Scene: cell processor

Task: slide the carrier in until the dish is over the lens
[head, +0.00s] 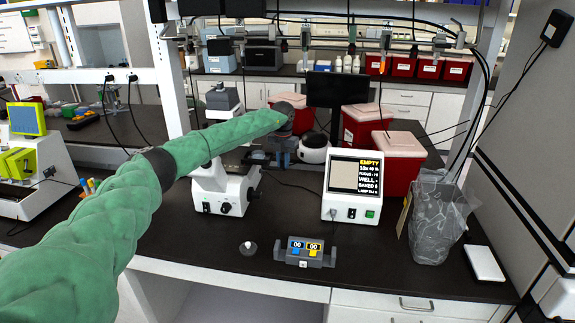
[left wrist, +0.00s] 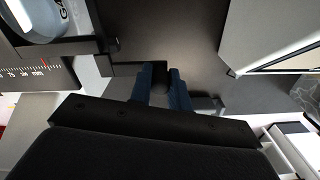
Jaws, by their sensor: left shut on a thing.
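My left gripper (head: 284,150) is at the right side of the white microscope (head: 222,190), near stage height. In the left wrist view its two blue fingers (left wrist: 161,88) are shut on a small dark knob (left wrist: 160,74), which seems to be the carrier's handle. A dark bar (left wrist: 124,70) runs left from the knob. A round, clear dish with lettering (left wrist: 40,18) shows at the upper left, near a dark scale marked in mm (left wrist: 30,75). The lens is hidden, so I cannot tell how the dish lines up with it. My right gripper is out of view.
A white box with a screen reading EMPTY (head: 354,185) stands right of the microscope. A grey counter (head: 305,253) and a small round item (head: 248,248) sit at the front. Red bins (head: 402,160) and a bagged container (head: 436,215) stand to the right. The front bench between them is partly clear.

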